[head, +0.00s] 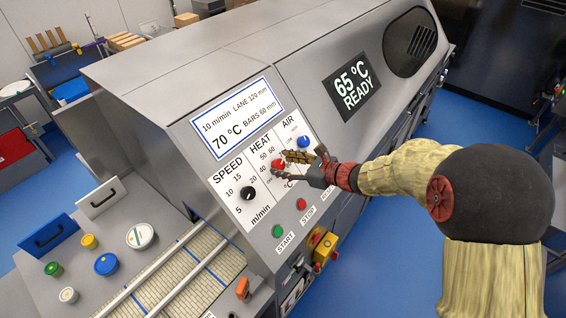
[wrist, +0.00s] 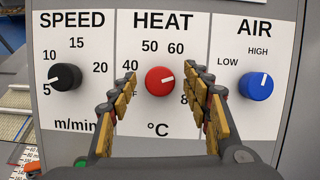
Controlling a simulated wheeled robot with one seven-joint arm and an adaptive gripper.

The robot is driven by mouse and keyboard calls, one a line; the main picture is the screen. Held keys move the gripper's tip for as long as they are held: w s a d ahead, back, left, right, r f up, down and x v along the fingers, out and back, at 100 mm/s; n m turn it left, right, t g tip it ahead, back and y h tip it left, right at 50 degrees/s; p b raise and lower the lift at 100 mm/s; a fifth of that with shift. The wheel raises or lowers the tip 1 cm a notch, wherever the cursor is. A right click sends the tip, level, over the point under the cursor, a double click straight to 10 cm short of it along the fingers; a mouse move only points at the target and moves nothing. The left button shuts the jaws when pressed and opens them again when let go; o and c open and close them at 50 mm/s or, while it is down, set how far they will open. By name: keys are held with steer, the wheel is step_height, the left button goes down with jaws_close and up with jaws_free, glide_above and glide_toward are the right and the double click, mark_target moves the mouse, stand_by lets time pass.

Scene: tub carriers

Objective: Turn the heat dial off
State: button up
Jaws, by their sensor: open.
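The red heat dial (wrist: 160,81) sits on the white panel under the word HEAT. Its white mark points right and slightly up. The numbers 40, 50 and 60 show around it; the numbers on its right are partly hidden by a finger. My gripper (wrist: 160,90) is open, with one finger on each side of the dial and a visible gap to it on both sides in the wrist view. In the head view my gripper (head: 290,165) is at the panel, partly covering the HEAT section, and the red dial (head: 278,164) shows by the fingertips.
The black speed dial (wrist: 65,77) is on the left and the blue air dial (wrist: 259,86) on the right. Below are a green start button (head: 278,231) and a red stop button (head: 301,204). A display (head: 352,88) reads 65 °C READY. Tubs stand on the left table.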

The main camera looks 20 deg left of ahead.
steer(key=shift+w+a+f, duration=0.2)
steer(key=shift+a+f, duration=0.05)
steer(key=shift+a, duration=0.15)
steer(key=shift+c, duration=0.3)
steer(key=c, duration=1.1)
